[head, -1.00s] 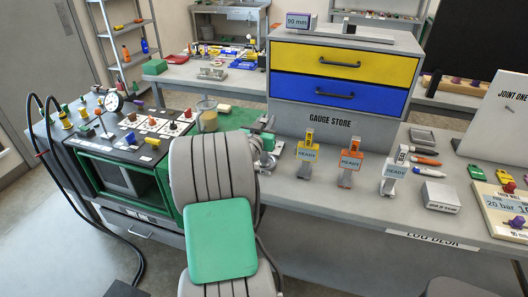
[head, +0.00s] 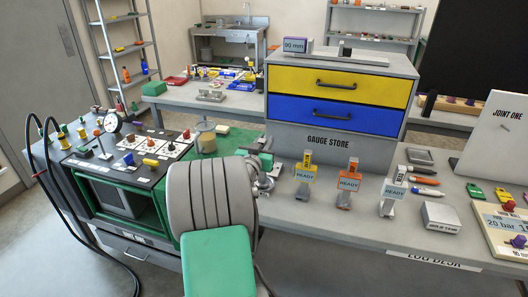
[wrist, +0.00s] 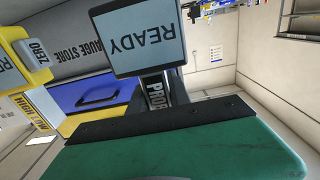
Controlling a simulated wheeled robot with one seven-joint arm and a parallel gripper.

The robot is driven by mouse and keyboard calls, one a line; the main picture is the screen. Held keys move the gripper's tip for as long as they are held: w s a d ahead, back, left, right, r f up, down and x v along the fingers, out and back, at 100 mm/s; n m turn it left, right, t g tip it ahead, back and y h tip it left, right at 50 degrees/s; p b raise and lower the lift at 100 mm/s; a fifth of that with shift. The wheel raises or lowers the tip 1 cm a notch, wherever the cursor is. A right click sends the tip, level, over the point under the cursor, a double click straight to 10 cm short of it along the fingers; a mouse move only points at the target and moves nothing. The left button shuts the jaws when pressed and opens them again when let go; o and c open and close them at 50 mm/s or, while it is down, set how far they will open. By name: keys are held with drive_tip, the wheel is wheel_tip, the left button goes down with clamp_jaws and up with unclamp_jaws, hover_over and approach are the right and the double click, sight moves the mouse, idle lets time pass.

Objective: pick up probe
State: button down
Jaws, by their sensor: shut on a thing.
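The probe shows in the wrist view with a pale blue-grey READY screen (wrist: 148,40) and a dark grey handle lettered PROBE, partly cut off from sight by my gripper's body. My gripper (wrist: 155,93) is shut on this handle, with a dark finger on each side. In the head view my bulky grey arm with its green panel covers most of the grip; only small green and grey parts show at its right edge, left of the yellow instrument (head: 306,172). Whether the probe touches the desk cannot be told.
To the right on the desk stand the yellow instrument, an orange one (head: 348,182) and a grey one (head: 392,194), each with a READY sign. The gauge store cabinet (head: 328,138) is behind them. A black-topped green fusion cart (head: 112,160) with hoses is at left.

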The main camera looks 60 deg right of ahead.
drive_tip(key=w+a+r+b, duration=0.3)
drive_tip(key=w+a+r, duration=0.6)
drive_tip(key=r, duration=0.3)
drive_tip(key=shift+w+a+r, duration=0.2)
drive_tip(key=shift+a+r, duration=0.1)
drive_tip(key=shift+a, duration=0.4)
drive_tip(key=c, duration=1.8)
unclamp_jaws()
clamp_jaws()
